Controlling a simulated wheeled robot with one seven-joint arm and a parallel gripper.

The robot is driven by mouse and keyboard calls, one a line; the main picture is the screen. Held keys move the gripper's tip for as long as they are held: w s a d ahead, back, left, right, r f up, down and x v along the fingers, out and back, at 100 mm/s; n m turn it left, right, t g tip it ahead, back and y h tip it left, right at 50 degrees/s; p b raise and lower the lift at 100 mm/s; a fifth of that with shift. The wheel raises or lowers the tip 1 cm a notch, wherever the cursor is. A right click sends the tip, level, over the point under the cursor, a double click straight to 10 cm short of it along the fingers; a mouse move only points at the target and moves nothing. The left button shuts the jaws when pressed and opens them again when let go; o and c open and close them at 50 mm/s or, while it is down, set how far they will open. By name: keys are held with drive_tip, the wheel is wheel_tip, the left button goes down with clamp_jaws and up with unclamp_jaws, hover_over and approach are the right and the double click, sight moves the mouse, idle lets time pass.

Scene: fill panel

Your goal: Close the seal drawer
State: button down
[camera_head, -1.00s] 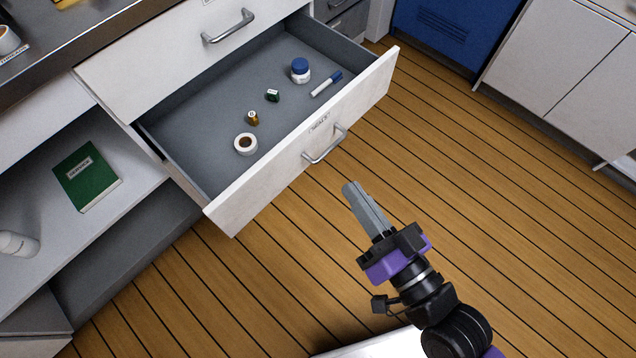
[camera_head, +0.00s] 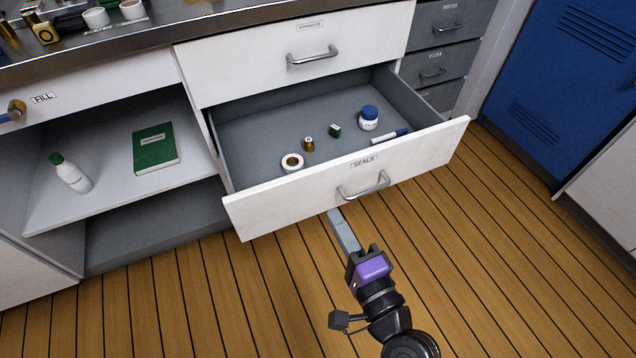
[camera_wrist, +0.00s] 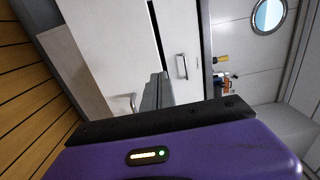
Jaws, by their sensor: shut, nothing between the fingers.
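The seal drawer (camera_head: 290,205) is pulled out, with a white front labelled SEALS and a grey metal handle (camera_head: 364,186).
A closed upper drawer (camera_head: 310,55) sits above. Left is an open shelf (camera_head: 100,195) with a green book (camera_head: 155,147) and a white bottle (camera_head: 70,172). Grey drawers (camera_head: 440,30) and a blue locker (camera_head: 560,90) stand right. The wooden floor (camera_head: 480,270) in front is clear.

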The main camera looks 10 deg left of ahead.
sight(310, 174)
drive_tip(key=x, duration=1)
